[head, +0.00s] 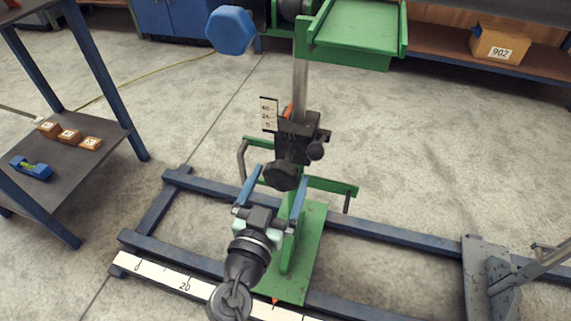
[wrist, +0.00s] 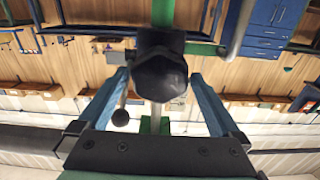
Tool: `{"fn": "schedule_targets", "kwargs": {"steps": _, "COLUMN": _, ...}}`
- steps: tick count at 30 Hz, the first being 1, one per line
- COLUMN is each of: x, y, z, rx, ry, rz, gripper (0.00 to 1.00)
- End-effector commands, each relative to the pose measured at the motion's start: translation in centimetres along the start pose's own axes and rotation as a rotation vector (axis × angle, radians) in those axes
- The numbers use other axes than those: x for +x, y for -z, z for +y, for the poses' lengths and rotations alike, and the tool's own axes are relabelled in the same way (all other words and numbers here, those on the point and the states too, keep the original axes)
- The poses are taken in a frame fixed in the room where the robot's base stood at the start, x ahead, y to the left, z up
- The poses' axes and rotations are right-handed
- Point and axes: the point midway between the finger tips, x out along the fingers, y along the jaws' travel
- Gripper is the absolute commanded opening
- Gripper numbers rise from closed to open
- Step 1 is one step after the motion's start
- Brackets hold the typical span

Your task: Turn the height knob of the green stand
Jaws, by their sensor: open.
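The green stand (head: 353,28) has a green top tray, a steel post and a dark clamp block (head: 297,130) with a scale plate (head: 269,114). A black lobed knob (head: 281,176) on the block faces my arm; in the wrist view the knob (wrist: 160,75) is large and centred. My gripper (head: 278,175) is open, its two blue fingers pointing at this knob. In the wrist view the fingertips (wrist: 158,73) lie left and right of the knob, with a narrow gap on each side. I cannot tell how far they reach along it.
A smaller black ball knob (head: 315,151) sticks out right of the block. A blue hexagonal part (head: 231,30) is beside the tray. Blue floor rails (head: 390,237) and a ruler strip (head: 185,284) run below.

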Motion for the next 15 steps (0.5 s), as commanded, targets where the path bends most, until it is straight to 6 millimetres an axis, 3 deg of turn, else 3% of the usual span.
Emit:
{"fn": "schedule_targets", "kwargs": {"steps": 6, "x": 3.3, "y": 0.0, "z": 0.0, "rx": 0.0, "ry": 0.0, "rz": 0.0, "gripper": 1.0}}
{"fn": "schedule_targets", "kwargs": {"steps": 15, "x": 4.4, "y": 0.0, "z": 0.0, "rx": 0.0, "ry": 0.001, "rz": -0.001, "gripper": 1.0}}
